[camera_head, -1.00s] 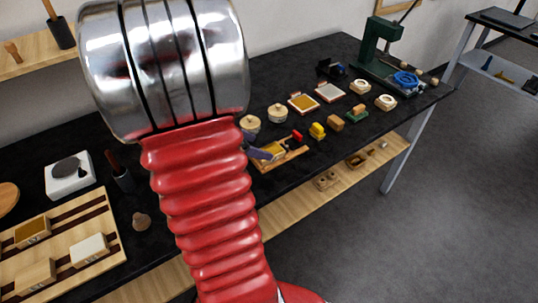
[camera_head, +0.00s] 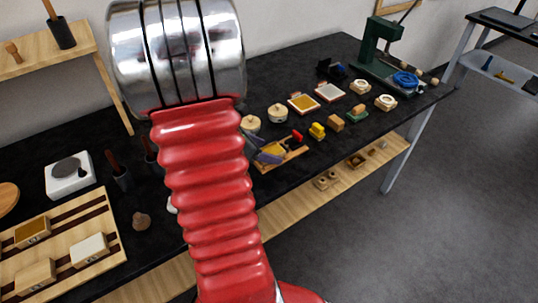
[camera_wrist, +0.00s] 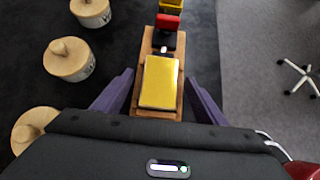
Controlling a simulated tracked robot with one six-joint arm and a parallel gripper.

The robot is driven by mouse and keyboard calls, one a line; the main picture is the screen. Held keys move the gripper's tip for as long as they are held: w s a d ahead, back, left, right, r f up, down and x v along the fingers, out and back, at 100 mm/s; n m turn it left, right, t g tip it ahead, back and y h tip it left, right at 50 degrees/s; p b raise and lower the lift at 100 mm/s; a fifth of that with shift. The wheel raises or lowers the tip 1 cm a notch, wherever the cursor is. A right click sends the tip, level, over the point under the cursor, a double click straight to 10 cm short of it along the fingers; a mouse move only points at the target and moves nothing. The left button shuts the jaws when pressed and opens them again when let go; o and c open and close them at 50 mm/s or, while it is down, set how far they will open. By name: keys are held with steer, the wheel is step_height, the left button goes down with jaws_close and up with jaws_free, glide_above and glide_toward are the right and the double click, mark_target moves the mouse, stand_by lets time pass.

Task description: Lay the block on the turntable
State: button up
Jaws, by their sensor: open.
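A block with a yellow top (camera_wrist: 160,82) lies on a narrow wooden tray (camera_wrist: 146,48) in the wrist view. My gripper (camera_wrist: 158,92) is open, with one purple finger on each side of the block and a gap on both sides. In the head view a purple finger of my gripper (camera_head: 270,157) shows over the tray (camera_head: 293,154), partly covering the block. A round wooden disc (camera_head: 7,198) is cut off at the left edge of the head view; I cannot tell whether it is the turntable.
A red object (camera_wrist: 168,22) stands at the tray's far end. Round lidded pots (camera_wrist: 70,60) stand left of it. A slatted board (camera_head: 60,245) with several blocks and a white device with a grey disc (camera_head: 69,173) are at the left. A green press (camera_head: 375,45) stands at the back right.

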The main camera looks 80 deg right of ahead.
steer(key=c, duration=1.2)
steer(key=shift+c, duration=0.2)
steer(key=shift+r, duration=0.1)
step_height(320, 180, up, 10)
stand_by(0.5)
